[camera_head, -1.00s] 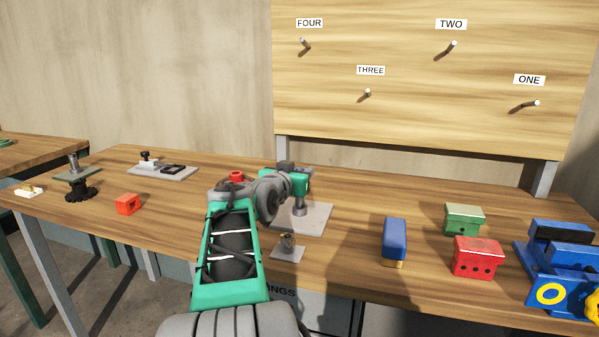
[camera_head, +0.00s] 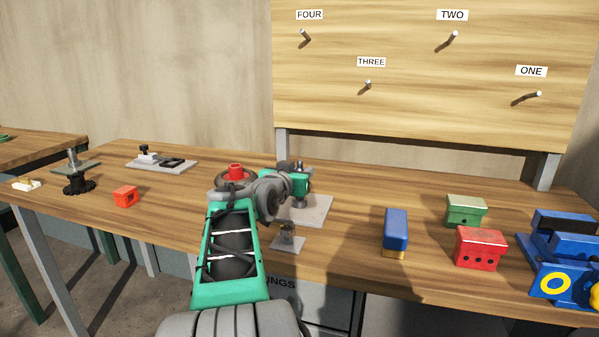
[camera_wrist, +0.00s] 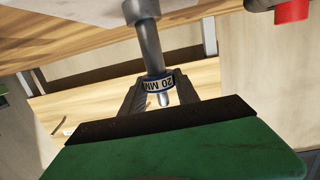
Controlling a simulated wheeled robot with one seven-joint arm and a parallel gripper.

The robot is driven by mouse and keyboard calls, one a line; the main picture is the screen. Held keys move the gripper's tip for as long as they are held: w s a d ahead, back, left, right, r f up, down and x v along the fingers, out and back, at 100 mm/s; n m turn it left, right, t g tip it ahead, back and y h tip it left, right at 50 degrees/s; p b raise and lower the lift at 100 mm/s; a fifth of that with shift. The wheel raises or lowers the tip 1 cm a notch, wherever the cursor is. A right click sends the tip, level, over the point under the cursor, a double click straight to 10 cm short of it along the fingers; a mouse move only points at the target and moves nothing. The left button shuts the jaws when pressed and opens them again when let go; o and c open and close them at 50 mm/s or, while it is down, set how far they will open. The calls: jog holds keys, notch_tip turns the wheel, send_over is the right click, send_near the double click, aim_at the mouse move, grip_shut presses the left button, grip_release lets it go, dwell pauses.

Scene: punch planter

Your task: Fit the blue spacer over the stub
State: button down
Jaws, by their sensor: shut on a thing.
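The blue spacer (camera_wrist: 161,84) is a narrow ring with a pale "20 MM" label, seen in the wrist view. My gripper (camera_wrist: 160,88) is shut on it, one dark finger on each side. The grey metal stub (camera_wrist: 147,38) rises from its plate, which appears at the top of the upside-down wrist view. The spacer looks to be around the stub's thinner end, with the tip showing past it; how snugly it sits I cannot tell. In the head view the stub (camera_head: 299,201) stands on a grey plate (camera_head: 318,212), and my arm hides the spacer.
A red cylinder (camera_head: 236,171) stands just left of my wrist. A small plate with a short post (camera_head: 288,234) lies in front. A blue block (camera_head: 396,228), green box (camera_head: 466,209), red box (camera_head: 480,248) and blue vise (camera_head: 562,255) are to the right. A pegboard (camera_head: 420,100) stands behind.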

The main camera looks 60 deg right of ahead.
jog(key=shift+f+b, duration=1.85)
jog(key=shift+f, duration=0.3)
jog(key=c, duration=1.2)
grip_release()
jog(key=o, duration=0.4)
jog(key=shift+f, duration=0.1)
jog(key=shift+f, duration=0.1)
jog(key=shift+a, duration=0.1)
jog(key=a, duration=0.2)
jog(key=a+r, duration=0.1)
jog(key=a, duration=0.2)
jog(key=a+p, duration=0.1)
jog(key=a, duration=0.1)
jog(key=shift+s+a+r, duration=0.25)
jog(key=shift+s+r, duration=0.05)
jog(key=shift+s, duration=0.1)
